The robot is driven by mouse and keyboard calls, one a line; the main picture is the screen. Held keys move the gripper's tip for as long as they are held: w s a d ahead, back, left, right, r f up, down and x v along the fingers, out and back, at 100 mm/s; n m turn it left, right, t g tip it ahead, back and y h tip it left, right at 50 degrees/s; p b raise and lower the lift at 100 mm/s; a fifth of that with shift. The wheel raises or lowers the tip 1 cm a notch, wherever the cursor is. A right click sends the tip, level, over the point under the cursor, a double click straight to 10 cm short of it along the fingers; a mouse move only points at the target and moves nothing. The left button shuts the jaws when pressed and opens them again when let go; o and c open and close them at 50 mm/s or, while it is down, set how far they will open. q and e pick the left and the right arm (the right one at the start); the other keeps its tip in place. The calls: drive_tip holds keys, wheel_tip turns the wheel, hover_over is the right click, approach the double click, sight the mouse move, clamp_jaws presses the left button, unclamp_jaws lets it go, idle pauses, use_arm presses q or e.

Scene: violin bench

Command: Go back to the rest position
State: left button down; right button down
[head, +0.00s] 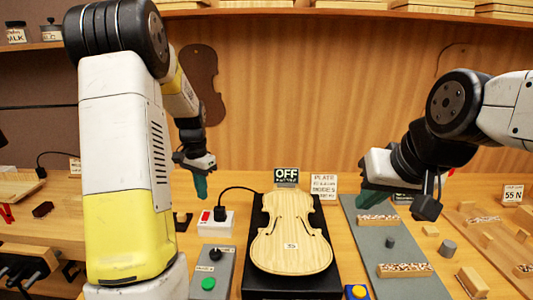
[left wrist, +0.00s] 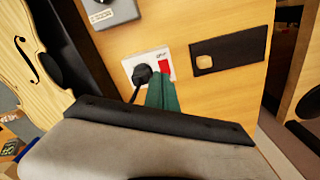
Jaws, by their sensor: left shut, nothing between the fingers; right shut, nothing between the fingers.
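My left gripper (head: 201,188) hangs above the bench, left of the violin plate, with its green fingertips together and empty. In the left wrist view its green fingers (left wrist: 163,92) show shut in front of the power strip. My right gripper (head: 372,198) is raised over the grey board at the right, its green fingers shut and empty. A pale violin plate (head: 291,250) lies on a black stand (head: 258,215) in the middle of the bench. Part of it also shows in the left wrist view (left wrist: 30,75).
A white power strip (head: 226,225) with a red switch and black plug stands left of the plate. A control box (head: 210,262) with a green button is in front of it. The grey board (head: 410,285) carries small blocks. An OFF sign (head: 286,176) stands behind the plate.

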use_arm(q)
drive_tip(key=s+d+r+n+t+h, duration=0.1)
drive_tip(key=s+d+r+t, duration=0.1)
drive_tip(key=s+d+r, duration=0.4)
drive_tip(key=s+d+r+n+t, duration=0.1)
drive_tip(key=s+d+r, duration=0.1)
drive_tip(key=s+r, duration=0.4)
drive_tip(key=s+d+r+n+t, duration=0.1)
drive_tip(key=s+d+r, duration=0.1)
drive_tip(key=s, duration=0.3)
drive_tip(key=s+d+r+n+t+h, duration=0.1)
drive_tip(key=s+d+r+t, duration=0.1)
drive_tip(key=s, duration=0.4)
drive_tip(key=shift+s+d+r+n, duration=0.15)
drive_tip(key=shift+s+d+n, duration=0.05)
drive_tip(key=shift+d+n, duration=0.1)
